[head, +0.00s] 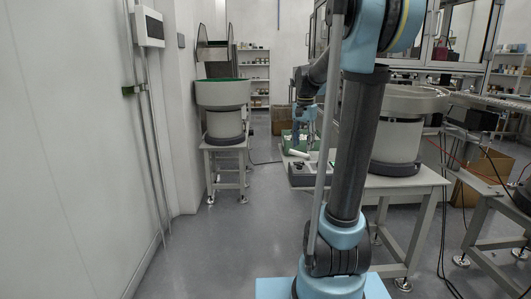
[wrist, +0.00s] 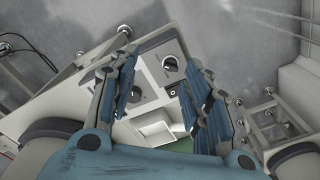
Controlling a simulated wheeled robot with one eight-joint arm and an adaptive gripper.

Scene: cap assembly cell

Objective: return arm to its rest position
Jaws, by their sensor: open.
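My gripper (wrist: 162,60) is open in the wrist view, with its two blue ribbed fingers spread apart and nothing between them. It points down over a grey panel (wrist: 150,84) with dark round knobs, which lies beyond the fingers. In the head view my gripper (head: 308,130) is small and partly hidden by my own arm. It hangs above the near left end of the work table. I cannot tell its exact height there.
A white open tray (wrist: 155,132) lies by the panel. A large bowl feeder (head: 400,135) stands on the table at right, and another feeder (head: 224,95) stands on a stand at left. A wall box (head: 148,27) is at left. The floor (head: 225,240) at front left is clear.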

